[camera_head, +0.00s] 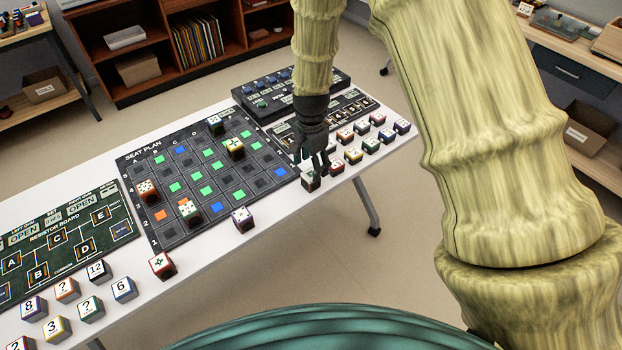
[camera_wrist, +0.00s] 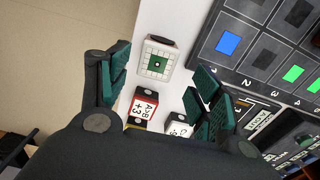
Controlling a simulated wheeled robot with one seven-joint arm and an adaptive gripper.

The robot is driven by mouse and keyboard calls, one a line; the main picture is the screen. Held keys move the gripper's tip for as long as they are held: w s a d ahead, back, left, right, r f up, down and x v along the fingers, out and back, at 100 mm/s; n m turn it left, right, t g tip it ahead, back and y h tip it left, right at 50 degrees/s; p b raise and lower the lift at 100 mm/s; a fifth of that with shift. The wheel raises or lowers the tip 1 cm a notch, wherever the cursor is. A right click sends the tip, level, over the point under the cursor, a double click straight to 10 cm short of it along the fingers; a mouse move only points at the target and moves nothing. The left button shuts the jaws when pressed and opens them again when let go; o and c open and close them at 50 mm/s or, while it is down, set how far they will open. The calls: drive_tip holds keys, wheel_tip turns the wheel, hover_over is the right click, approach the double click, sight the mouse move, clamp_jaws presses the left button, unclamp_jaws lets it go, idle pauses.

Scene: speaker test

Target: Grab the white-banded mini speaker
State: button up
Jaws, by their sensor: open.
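In the head view this block (camera_head: 309,181) stands right of the seat plan board, partly hidden by my fingers. My gripper (camera_head: 313,163) is open just above it. In the wrist view my gripper (camera_wrist: 160,68) has its fingers spread to either side of the block, with no clear contact.
A red-sided block (camera_wrist: 145,104) and a white block (camera_wrist: 179,125) sit close by in the wrist view. The seat plan board (camera_head: 180,237) holds several blocks. A white-topped block (camera_head: 242,219) stands at its front edge. Several blocks line the table's right side.

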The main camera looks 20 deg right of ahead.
sight(311, 174)
drive_tip(key=shift+s+f, duration=0.15)
drive_tip(key=shift+f, duration=0.1)
drive_tip(key=shift+s+a+f+p, duration=0.15)
drive_tip(key=shift+f+p, duration=0.65)
drive_tip(key=shift+f, duration=1.55)
drive_tip(key=c, duration=1.1)
